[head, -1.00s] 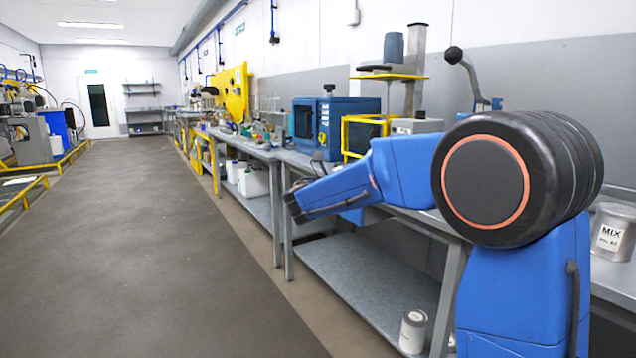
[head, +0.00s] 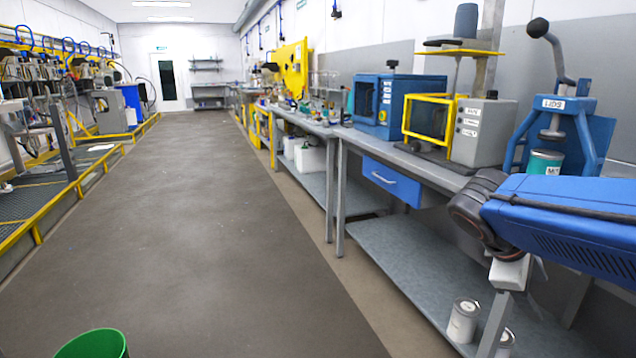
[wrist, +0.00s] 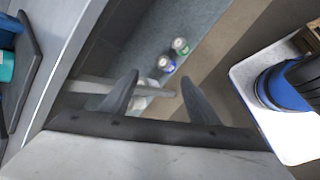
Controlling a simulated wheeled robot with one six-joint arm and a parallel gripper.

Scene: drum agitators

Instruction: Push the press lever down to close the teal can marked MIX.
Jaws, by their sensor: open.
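The blue press (head: 575,105), marked LIDS, stands on the bench at the right of the head view. Its lever (head: 552,50) is raised, with a black knob at the top. The teal can (head: 545,162) stands upright under the press ram; its label is partly hidden behind my arm. A teal piece, probably this can, shows at the left edge of the wrist view (wrist: 6,66). My gripper (wrist: 160,88) is open and empty, pointing down over the bench's front edge and lower shelf. It is apart from the lever, below and in front of the press.
A grey box (head: 482,130), a yellow-framed unit (head: 428,118) and a blue oven (head: 385,105) stand left of the press. A drawer (head: 392,178) hangs under the bench. Cans (head: 463,320) stand on the lower shelf. A green bin (head: 92,345) stands on the open aisle floor.

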